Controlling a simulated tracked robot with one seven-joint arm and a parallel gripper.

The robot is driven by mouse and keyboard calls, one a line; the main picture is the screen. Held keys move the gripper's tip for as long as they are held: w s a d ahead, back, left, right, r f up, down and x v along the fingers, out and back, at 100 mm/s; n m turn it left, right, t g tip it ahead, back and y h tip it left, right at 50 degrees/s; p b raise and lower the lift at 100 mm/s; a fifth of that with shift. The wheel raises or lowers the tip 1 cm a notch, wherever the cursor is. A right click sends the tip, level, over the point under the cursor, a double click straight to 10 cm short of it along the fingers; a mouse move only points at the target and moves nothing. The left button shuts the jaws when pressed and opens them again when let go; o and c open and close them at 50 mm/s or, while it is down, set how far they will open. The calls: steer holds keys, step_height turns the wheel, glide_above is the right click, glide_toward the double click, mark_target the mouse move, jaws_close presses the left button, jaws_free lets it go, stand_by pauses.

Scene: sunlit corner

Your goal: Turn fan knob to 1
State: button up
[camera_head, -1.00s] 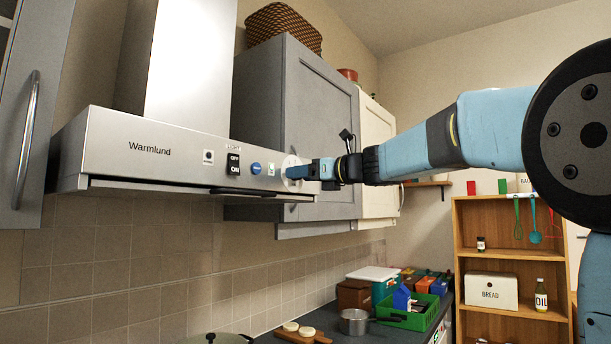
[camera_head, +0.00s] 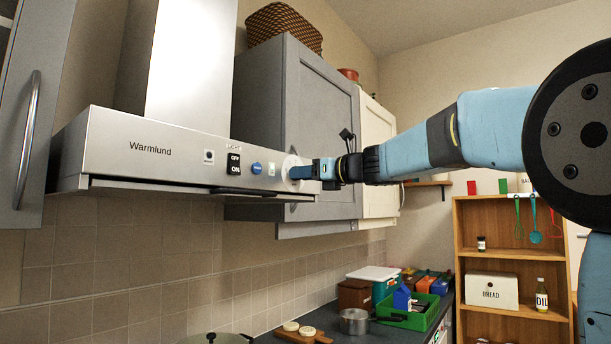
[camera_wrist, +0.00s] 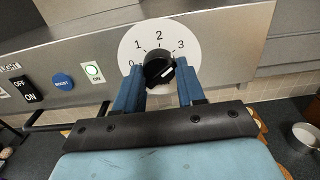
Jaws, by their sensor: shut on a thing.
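The fan knob (camera_wrist: 159,73) is a black knob on a round white dial (camera_wrist: 207,35) marked 0, 1, 2 and 3. Its white mark slants to the upper right, on the side of the 3. My gripper (camera_wrist: 160,80) has one blue finger on each side of the knob and is shut on it. In the head view my gripper (camera_head: 300,172) reaches the right end of the range hood (camera_head: 110,140) from the right and covers most of the dial; the knob itself is hidden there.
Left of the dial are a lit button (camera_wrist: 94,72), a blue BOOST button (camera_wrist: 62,82) and a black OFF/ON switch (camera_wrist: 26,89). Grey cabinets (camera_head: 322,110) stand behind my gripper. A pot (camera_head: 354,321) and a green crate (camera_head: 424,314) are on the counter below.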

steer(key=shift+n, duration=0.3)
steer(key=shift+w+f+n, duration=0.1)
steer(key=shift+n, duration=8.3)
steer(key=o, duration=1)
steer(key=shift+o, duration=0.2)
steer(key=shift+d, duration=0.15)
